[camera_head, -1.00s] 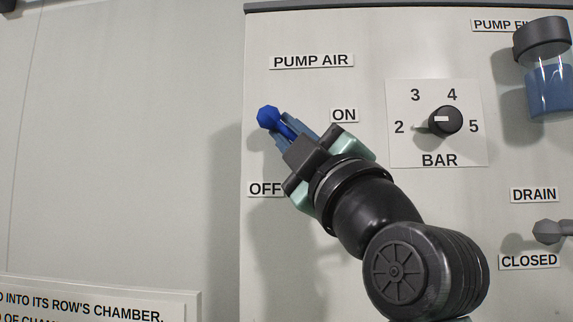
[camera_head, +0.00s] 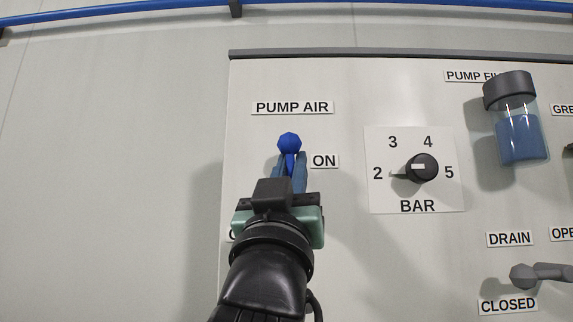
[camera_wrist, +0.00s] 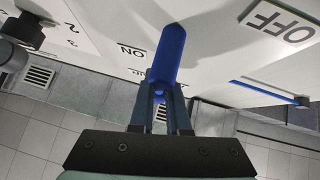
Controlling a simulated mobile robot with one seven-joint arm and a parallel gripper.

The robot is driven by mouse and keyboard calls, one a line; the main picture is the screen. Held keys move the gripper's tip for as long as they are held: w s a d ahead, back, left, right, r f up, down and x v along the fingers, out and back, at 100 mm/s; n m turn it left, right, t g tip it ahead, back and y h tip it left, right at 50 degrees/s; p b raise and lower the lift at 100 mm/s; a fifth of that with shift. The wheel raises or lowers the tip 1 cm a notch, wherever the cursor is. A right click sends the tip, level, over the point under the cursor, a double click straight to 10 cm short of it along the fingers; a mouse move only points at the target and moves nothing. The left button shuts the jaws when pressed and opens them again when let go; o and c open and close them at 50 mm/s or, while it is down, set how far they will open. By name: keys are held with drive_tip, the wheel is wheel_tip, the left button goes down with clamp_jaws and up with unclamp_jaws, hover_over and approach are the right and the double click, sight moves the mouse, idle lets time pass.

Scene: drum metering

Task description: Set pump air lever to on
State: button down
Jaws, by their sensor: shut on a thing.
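The pump air lever is blue with a faceted knob (camera_head: 289,141) at its end, under the PUMP AIR label (camera_head: 292,107). My gripper (camera_head: 290,170) is shut on the lever just below the knob, and its fingers point up in the head view. The ON label (camera_head: 324,161) is just right of the fingers. The OFF label is mostly hidden behind my gripper in the head view. In the wrist view the blue lever (camera_wrist: 170,60) runs between the fingertips (camera_wrist: 162,92), with the OFF label (camera_wrist: 280,24) to the right and the ON label (camera_wrist: 132,52) to the left.
A BAR dial (camera_head: 422,168) is right of the lever. A capped jar of blue liquid (camera_head: 520,135) is at the upper right. A grey drain lever (camera_head: 540,273) is at the lower right. A blue pipe (camera_head: 130,10) runs along the top. The wall at left is clear.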

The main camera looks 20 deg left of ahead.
drive_tip(key=shift+s+d+r+m+h, duration=0.15)
drive_tip(key=shift+r+m+h, duration=0.1)
drive_tip(key=shift+m+h, duration=0.25)
drive_tip(key=shift+s+a+r+m+h, duration=0.15)
drive_tip(key=shift+r+m+h, duration=0.1)
drive_tip(key=shift+m+h, duration=0.2)
drive_tip(key=shift+d, duration=0.15)
drive_tip(key=c, duration=0.9)
unclamp_jaws()
drive_tip(key=shift+w+f, duration=0.1)
drive_tip(key=shift+s+f, duration=0.2)
drive_tip(key=shift+f, duration=0.3)
drive_tip(key=b+v, duration=0.6)
drive_tip(key=v, duration=0.6)
drive_tip(key=shift+s, duration=0.25)
